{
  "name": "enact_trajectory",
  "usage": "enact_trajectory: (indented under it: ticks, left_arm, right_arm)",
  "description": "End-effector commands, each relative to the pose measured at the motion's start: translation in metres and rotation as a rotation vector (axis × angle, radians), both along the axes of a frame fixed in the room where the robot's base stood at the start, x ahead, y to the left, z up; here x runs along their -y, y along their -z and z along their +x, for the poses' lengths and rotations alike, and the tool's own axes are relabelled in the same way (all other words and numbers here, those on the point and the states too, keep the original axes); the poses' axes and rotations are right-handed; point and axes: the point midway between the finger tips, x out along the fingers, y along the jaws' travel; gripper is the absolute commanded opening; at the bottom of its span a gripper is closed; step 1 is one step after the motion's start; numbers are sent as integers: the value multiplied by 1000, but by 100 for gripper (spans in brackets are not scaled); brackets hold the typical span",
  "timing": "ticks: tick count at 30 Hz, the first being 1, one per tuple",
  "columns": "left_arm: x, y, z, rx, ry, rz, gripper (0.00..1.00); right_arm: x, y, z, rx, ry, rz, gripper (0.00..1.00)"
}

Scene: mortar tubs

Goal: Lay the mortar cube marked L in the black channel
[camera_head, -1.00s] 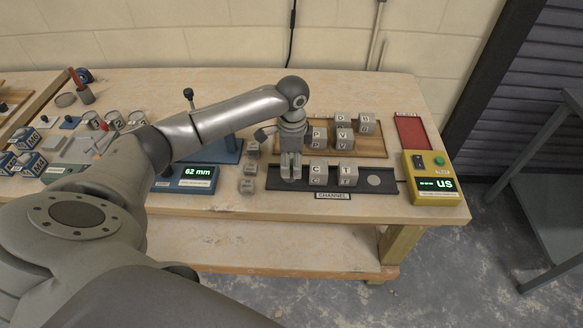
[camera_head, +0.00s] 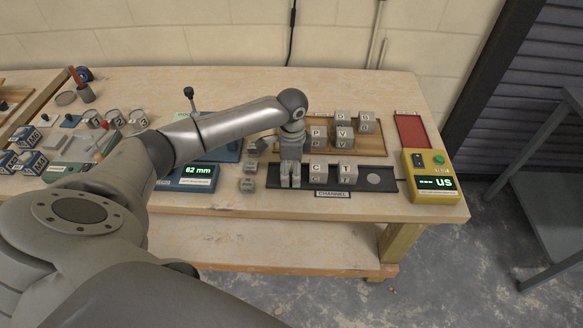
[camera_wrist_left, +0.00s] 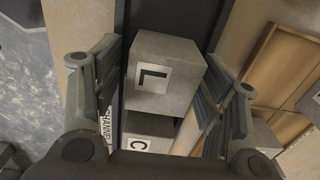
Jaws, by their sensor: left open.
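The grey mortar cube marked L (camera_wrist_left: 165,78) is in the left wrist view, between the fingers of my left gripper (camera_wrist_left: 160,95). The gripper is open, with a finger on either side of the cube. In the head view my left gripper (camera_head: 290,181) points down at the left part of the black channel (camera_head: 374,180) and hides the L cube. In the wrist view the dark channel floor (camera_wrist_left: 180,14) shows beyond the cube; whether the cube rests on it is hard to tell. A cube marked C (camera_head: 317,171) and one marked T (camera_head: 347,170) stand to the right in the channel.
Several cubes stand on a wooden tray (camera_head: 372,147) behind. Loose small cubes (camera_head: 247,185) lie left of the channel, beside a blue gauge (camera_head: 195,177) reading 62 mm. A yellow meter (camera_head: 432,177) stands at the right end, with a red pad (camera_head: 412,131) behind.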

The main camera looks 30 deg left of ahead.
Motion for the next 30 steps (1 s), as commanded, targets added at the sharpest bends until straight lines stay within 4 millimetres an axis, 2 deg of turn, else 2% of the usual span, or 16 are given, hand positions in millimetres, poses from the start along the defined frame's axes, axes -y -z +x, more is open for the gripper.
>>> enact_trajectory:
  ticks: [5, 8, 15, 21, 25, 30]
  left_arm:
    - [0, -5, 0, 1, 0, 0, 66]
    - [0, -18, 1, 4, 1, 0, 66]
    - [0, -69, 1, 5, 1, 0, 66]
    - [0, -105, 1, 3, 0, -1, 66]
    - [0, -118, 1, 1, -1, 0, 66]
    - [0, -123, 0, -1, -1, -1, 66]
  right_arm:
    - [0, 1, -1, -1, 0, 0, 0]
    - [0, 3, -1, -2, -1, -1, 0]
    - [0, 9, -1, -2, -1, -1, 0]
    - [0, 13, -2, -3, -1, -1, 0]
    - [0, 14, -2, -3, -1, -1, 0]
    - [0, 14, -2, -3, -1, -1, 0]
